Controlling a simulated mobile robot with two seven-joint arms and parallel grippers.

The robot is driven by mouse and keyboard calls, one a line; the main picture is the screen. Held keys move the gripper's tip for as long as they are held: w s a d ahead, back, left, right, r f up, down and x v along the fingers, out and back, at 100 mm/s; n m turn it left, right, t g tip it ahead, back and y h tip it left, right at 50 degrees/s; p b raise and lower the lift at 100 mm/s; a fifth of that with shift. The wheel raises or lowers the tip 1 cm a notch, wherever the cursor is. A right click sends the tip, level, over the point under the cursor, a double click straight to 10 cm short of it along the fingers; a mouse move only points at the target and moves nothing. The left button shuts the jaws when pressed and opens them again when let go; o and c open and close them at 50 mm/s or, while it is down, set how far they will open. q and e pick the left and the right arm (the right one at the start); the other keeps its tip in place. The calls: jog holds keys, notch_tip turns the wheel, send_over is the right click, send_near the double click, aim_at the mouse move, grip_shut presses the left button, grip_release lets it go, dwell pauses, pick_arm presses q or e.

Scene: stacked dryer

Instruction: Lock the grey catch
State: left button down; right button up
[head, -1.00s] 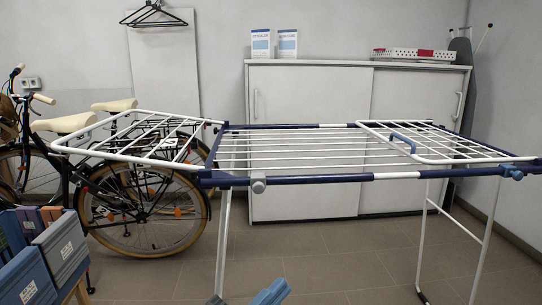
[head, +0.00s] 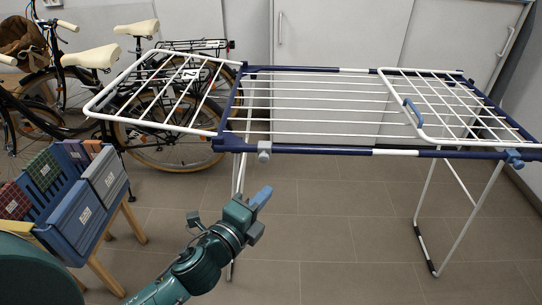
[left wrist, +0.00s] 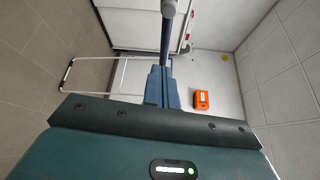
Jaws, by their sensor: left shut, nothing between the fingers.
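The grey catch (head: 264,151) sits on the front rail of the drying rack, near its left front corner. In the left wrist view a grey knob that looks like this catch (left wrist: 169,8) shows at the top edge, at the end of a dark blue rail. My left gripper (head: 262,194) is below the catch and apart from it, blue fingers pointing up. In the left wrist view its fingers (left wrist: 163,88) are together and hold nothing. Whether the catch is locked is too small to tell. My right gripper is in neither view.
The drying rack (head: 315,152) has a left wing, a folded right wing with a blue handle (head: 412,113), and a blue catch (head: 514,158) at the right front. Bicycles (head: 165,110) and a crate (head: 85,210) stand left. Floor below the rack is mostly clear.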

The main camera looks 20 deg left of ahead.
aim_at(264, 156)
pick_arm(q)
jog(key=w+a+p, duration=0.1)
jog(key=w, duration=0.8)
jog(key=shift+w+a, duration=0.15)
jog(key=shift+a, duration=0.2)
dwell(0.3)
jog(key=a, duration=0.1)
jog(key=s+a, duration=0.1)
jog(key=a, duration=0.1)
jog(key=shift+a+r+p, duration=0.1)
jog(key=shift+a+p, duration=0.15)
jog(key=shift+p, duration=0.05)
